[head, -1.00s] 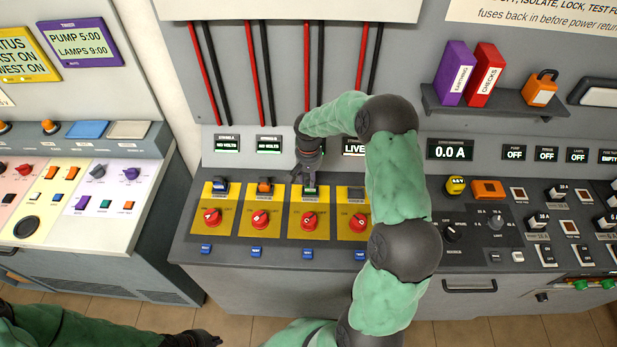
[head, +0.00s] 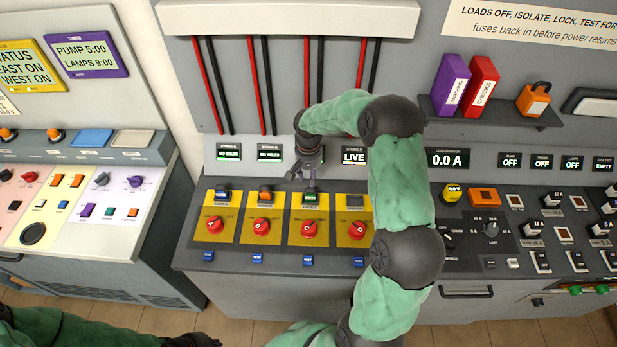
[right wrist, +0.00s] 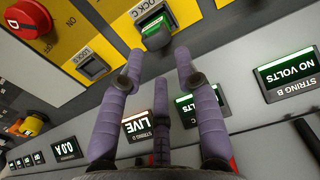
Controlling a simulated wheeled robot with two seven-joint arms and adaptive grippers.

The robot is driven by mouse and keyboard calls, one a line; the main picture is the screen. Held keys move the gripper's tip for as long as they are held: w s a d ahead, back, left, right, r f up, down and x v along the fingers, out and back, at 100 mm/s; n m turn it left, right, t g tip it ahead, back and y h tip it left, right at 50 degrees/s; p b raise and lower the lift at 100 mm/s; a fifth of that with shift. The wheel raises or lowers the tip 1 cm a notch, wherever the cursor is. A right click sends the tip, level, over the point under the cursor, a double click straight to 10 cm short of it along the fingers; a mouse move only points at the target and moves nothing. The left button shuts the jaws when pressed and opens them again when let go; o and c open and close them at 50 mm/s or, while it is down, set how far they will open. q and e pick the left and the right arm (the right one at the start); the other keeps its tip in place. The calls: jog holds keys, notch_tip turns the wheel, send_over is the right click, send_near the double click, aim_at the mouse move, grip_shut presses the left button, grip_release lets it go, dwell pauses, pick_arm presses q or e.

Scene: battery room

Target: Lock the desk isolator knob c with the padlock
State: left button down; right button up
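The third yellow panel has a red knob (head: 309,230), knob c. Above it, a green block (head: 310,198), apparently the padlock, sits at the slot labelled LOCK C; it also shows in the right wrist view (right wrist: 156,34). My right gripper (head: 303,176) is just above and behind it. Its fingers (right wrist: 160,58) are spread and empty, with the green block beyond the tips, apart from them. The knob's exact pointing is too small to tell. My left gripper (head: 192,341) is low at the bottom edge, far from the desk, its fingers unclear.
The neighbouring slots hold a blue block (head: 222,195) and an orange block (head: 265,196); slot D (right wrist: 92,67) looks empty. Displays (head: 353,156) stand on the panel behind the gripper. An orange padlock-shaped object (head: 534,101) stands on the shelf.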

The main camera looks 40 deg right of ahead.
aim_at(308, 189)
notch_tip(308, 189, up, 6)
jog(key=p, duration=0.3)
jog(key=shift+f, duration=0.2)
jog(key=shift+f, duration=0.15)
dwell(0.6)
